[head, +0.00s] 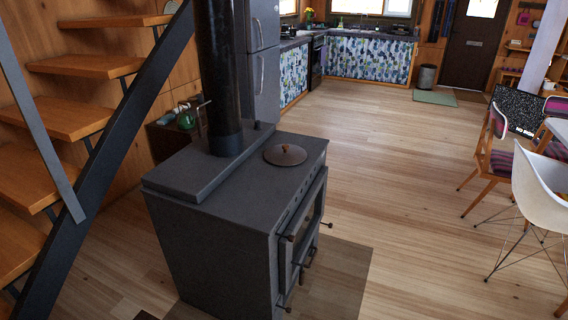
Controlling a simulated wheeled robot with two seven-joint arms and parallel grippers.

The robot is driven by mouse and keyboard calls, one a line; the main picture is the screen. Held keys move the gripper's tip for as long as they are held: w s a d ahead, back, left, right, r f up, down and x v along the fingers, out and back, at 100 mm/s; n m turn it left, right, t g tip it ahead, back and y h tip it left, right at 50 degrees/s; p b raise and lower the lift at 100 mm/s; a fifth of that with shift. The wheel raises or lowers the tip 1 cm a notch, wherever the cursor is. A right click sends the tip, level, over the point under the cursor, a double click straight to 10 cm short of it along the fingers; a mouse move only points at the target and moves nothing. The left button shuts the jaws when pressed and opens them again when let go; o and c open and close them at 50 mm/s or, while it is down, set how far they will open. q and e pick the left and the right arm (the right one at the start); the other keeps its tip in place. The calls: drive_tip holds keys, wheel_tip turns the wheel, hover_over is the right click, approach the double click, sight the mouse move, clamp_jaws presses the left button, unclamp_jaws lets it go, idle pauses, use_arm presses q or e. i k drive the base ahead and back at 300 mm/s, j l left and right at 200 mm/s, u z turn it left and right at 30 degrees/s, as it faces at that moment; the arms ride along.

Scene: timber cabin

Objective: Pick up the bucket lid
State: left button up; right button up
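A round, flat brown lid-like disc (285,155) with a small knob in its middle lies on top of the dark stove (240,190). I cannot tell whether it is the bucket lid. A small grey bin or bucket (425,78) stands upright on the floor at the back, near the door. It is too small to tell whether a separate lid sits on it. Neither of my grippers shows in the head view.
A black flue pipe (219,80) rises from the stove. Wooden stairs (75,115) with a dark rail are at left. Chairs (489,150) and a white chair (540,195) stand at right. The wooden floor (400,150) between is clear. A green mat (435,97) lies before the bin.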

sight(282, 154)
drive_tip(key=k+u, duration=0.1)
drive_tip(key=u, duration=1.7)
drive_tip(key=i+l+u, duration=0.2)
drive_tip(key=l, duration=1.25)
drive_tip(key=l+u, duration=0.2)
drive_tip(key=l, duration=2.25)
drive_tip(key=i+l, duration=0.1)
drive_tip(key=l, duration=0.85)
